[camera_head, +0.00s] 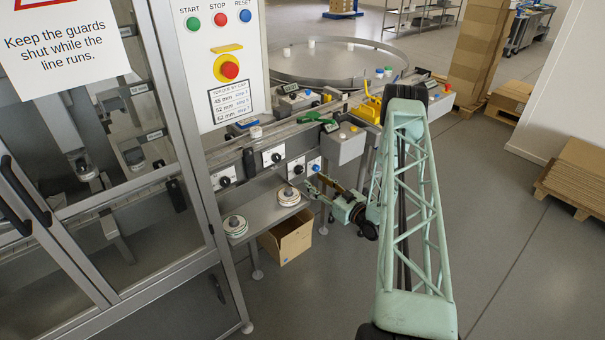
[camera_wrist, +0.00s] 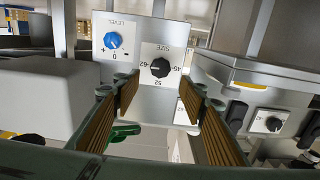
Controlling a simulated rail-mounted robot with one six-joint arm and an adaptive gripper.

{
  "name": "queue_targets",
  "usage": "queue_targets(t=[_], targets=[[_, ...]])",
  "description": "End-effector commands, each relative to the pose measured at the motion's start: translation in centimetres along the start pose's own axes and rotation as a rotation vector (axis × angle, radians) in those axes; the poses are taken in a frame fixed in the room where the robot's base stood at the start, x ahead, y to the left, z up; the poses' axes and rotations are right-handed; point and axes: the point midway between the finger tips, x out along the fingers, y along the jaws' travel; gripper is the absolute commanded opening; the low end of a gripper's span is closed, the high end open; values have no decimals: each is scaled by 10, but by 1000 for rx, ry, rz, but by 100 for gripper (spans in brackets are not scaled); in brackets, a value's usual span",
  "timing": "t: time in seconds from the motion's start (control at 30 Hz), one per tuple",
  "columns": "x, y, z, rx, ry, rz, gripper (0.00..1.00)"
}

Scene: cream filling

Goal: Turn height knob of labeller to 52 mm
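A black knob on a white plate marked SIZE (camera_wrist: 161,68) faces my gripper in the wrist view, with the numbers 45, 52 and 62 around it. The knob's pointer is too small to read. In the head view the same knob (camera_head: 298,170) appears on the front of the machine, left of my gripper (camera_head: 314,187). In the wrist view my gripper (camera_wrist: 158,97) is open, with its ribbed fingers apart and nothing between them. The knob lies beyond the fingertips, roughly in line with the gap, apparently untouched.
A blue LEVEL knob (camera_wrist: 114,40) sits beside the SIZE knob. Another black knob (camera_wrist: 273,124) is on a plate to the right. Below the panel, label rolls (camera_head: 235,226) rest on a shelf and a cardboard box (camera_head: 287,237) stands on the floor.

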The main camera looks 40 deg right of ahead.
Motion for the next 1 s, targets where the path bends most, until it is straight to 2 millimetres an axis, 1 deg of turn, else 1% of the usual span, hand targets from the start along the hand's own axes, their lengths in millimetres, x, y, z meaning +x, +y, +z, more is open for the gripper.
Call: queue_targets(t=[0.03,0.4,0.6,0.8,1.0], targets=[[7,-1,0,-1,1,-2,39],[55,-1,0,-1,1,-2,39],[77,-1,0,0,1,-1,39],[89,-1,0,0,1,-1,39],[92,0,0,0,1,0,39]])
